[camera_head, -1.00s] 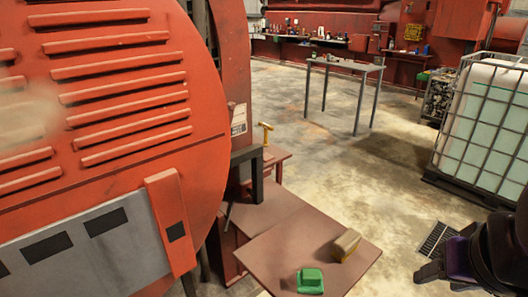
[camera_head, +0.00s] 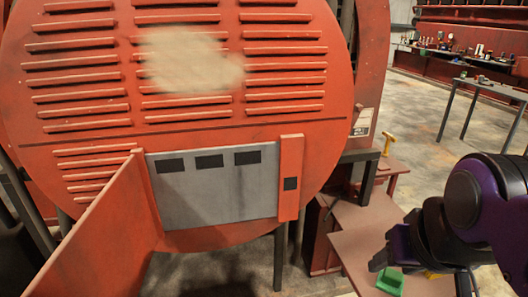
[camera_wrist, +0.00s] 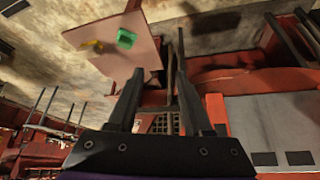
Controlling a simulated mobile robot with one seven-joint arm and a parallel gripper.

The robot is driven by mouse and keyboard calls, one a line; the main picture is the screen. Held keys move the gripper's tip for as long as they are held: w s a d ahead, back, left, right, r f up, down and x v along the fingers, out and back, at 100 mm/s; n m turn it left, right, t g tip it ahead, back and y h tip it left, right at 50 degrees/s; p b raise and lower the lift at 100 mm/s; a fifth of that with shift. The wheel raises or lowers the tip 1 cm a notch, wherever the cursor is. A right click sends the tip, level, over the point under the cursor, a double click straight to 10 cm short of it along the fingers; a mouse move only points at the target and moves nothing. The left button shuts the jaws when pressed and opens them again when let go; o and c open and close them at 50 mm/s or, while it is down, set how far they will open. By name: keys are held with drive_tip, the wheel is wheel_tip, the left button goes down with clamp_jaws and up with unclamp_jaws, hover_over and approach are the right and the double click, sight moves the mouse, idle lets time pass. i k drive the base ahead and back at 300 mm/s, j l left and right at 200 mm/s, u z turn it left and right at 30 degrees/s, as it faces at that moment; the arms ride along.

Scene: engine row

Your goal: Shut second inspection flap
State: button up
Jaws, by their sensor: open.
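A red panel (camera_head: 108,235) juts out toward me from the lower left of the big round red machine face (camera_head: 110,45), like a flap standing open. Beside it is a flat grey plate (camera_head: 215,195) with three dark squares. A narrow red upright piece (camera_head: 290,178) with one dark square lies along its right edge. No label shows which one is the second flap. My gripper (camera_wrist: 158,82) is open with nothing between its fingers. In the head view my arm is at the lower right, apart from the panel. The grey plate (camera_wrist: 275,125) also shows at right in the wrist view.
A brown low table (camera_head: 365,250) bearing a green object (camera_head: 390,281) stands right of the machine, near my arm. A yellow-handled thing (camera_head: 388,142) stands behind. A grey table (camera_head: 490,88) is at the far right. Open floor lies between them.

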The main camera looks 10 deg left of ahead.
sight(108, 252)
drive_tip(key=u, duration=1.15)
